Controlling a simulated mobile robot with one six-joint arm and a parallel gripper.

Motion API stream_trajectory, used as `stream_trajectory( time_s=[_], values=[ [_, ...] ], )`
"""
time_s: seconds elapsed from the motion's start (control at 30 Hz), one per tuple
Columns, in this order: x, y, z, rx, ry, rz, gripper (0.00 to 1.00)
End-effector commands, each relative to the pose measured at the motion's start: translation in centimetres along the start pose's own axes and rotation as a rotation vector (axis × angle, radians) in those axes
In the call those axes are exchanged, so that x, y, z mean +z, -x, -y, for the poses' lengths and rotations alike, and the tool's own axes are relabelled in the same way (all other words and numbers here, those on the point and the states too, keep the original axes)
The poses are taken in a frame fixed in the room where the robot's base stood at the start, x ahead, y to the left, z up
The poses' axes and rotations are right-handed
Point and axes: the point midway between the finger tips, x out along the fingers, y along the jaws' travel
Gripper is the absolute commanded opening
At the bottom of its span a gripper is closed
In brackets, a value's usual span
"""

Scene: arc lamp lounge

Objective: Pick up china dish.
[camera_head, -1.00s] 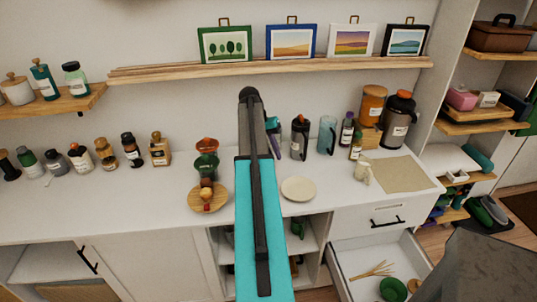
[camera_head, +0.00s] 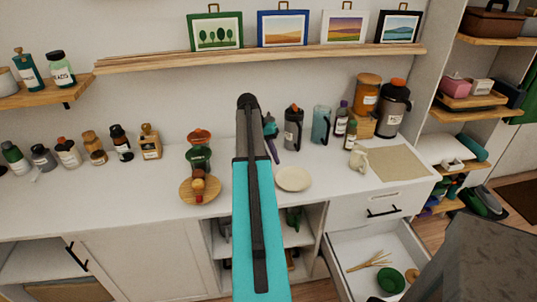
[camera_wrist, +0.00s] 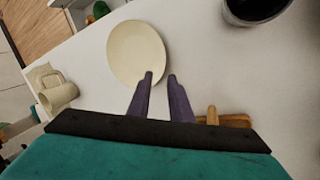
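The china dish (camera_head: 293,178) is a round, shallow cream plate lying flat on the white counter, just right of my arm in the head view. In the wrist view the dish (camera_wrist: 136,50) lies beyond my fingertips, its near rim close to the left finger's tip. My gripper (camera_wrist: 161,78) shows two purple fingers spread apart with nothing between them. In the head view the gripper (camera_head: 272,139) is partly hidden behind my arm. I cannot tell its exact height above the counter.
A cream mug (camera_head: 358,158) and a beige mat (camera_head: 401,163) lie right of the dish. A dark tumbler (camera_head: 292,128) and a teal pitcher (camera_head: 321,125) stand behind it. A round wooden board (camera_head: 200,190) is at left. An open drawer (camera_head: 372,258) juts out below right.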

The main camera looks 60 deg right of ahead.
Motion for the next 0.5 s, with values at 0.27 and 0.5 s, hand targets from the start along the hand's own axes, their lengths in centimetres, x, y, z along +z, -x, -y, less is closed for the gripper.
stream_trajectory(
  time_s=[0.27, 0.5],
  values=[
    [0.1, -3.6, 0.1, 0.0, 0.0, 0.0, 0.19],
    [0.1, -5.7, 0.1, 0.0, 0.001, 0.0, 0.19]
  ],
)
